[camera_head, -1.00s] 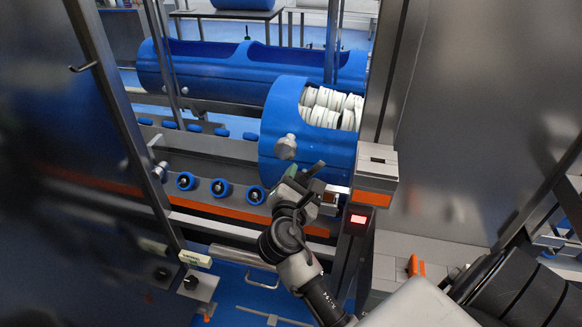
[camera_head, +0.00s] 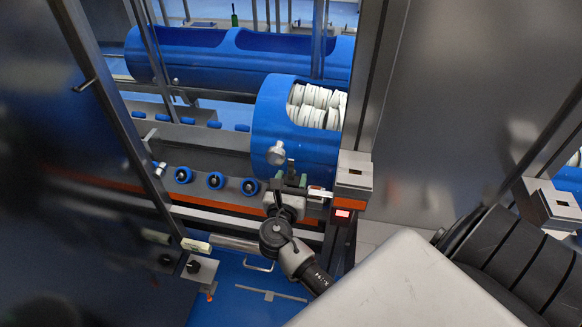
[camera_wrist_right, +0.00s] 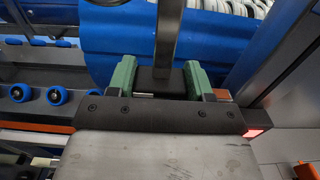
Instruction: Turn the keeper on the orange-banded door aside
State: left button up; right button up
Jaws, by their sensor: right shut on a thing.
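My right gripper (camera_head: 288,184) is at the latch post, just in front of the blue tub. In the right wrist view its green fingertips (camera_wrist_right: 165,78) are shut on a dark block with a grey bar, which looks like the keeper (camera_wrist_right: 167,35). The keeper's bar (camera_head: 290,168) stands roughly upright in the head view. A grey latch box (camera_head: 353,176) with an orange band (camera_head: 347,204) is just right of the gripper. A dark see-through door panel (camera_head: 60,130) fills the left; which part carries the door's orange band is hard to tell. My left gripper is out of view.
The blue tub (camera_head: 275,115) holds white discs (camera_head: 317,105) and lies close behind the gripper. A red lamp (camera_head: 343,214) glows under the latch box. Blue rollers (camera_head: 215,181) line the rail left of the tub. A metal post (camera_head: 366,80) rises behind the box.

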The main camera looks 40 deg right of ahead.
dwell(0.4)
jog(key=o, duration=1.3)
jog(key=shift+c, duration=0.2)
